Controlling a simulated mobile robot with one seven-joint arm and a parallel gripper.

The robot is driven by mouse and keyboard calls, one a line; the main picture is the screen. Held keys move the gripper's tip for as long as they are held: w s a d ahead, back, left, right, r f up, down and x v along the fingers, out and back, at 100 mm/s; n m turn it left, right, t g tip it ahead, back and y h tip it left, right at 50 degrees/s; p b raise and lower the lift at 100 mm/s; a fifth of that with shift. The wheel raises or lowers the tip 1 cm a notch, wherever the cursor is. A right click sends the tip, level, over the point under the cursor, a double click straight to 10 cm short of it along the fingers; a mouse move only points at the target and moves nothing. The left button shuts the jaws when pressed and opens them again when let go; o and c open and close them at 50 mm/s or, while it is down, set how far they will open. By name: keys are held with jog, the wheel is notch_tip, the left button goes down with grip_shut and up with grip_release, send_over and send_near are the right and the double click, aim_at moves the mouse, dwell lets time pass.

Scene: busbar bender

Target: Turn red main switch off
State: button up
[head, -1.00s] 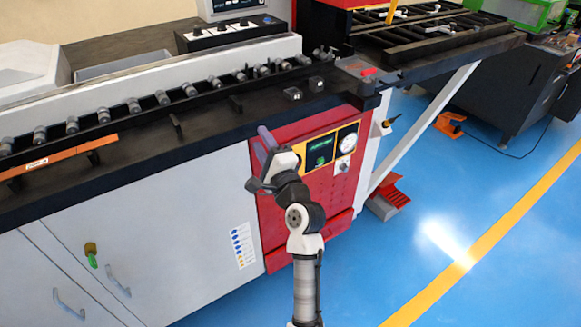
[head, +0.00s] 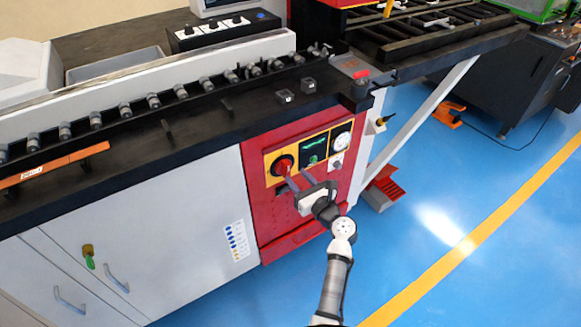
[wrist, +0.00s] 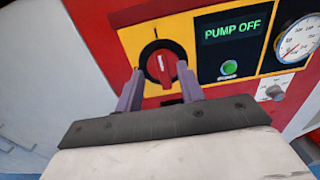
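The red main switch (head: 283,165) is a round red knob on a black dial, on a yellow plate in the red cabinet panel. In the wrist view the switch (wrist: 161,67) shows a white mark on its raised handle, which stands near upright in the picture. My gripper (head: 297,176) is open just below and in front of the switch. In the wrist view my gripper's two fingers (wrist: 160,72) stand apart, with the red knob showing between their tips. I cannot tell whether the fingers touch it.
Right of the switch are a display (wrist: 232,29) reading "PUMP OFF", a green button (wrist: 229,68) and a round gauge (wrist: 297,38). A small knob (wrist: 274,92) sits below the gauge. The black machine bed (head: 200,120) overhangs the panel.

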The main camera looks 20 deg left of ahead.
aim_at(288, 167)
jog(key=x, duration=0.5)
grip_shut()
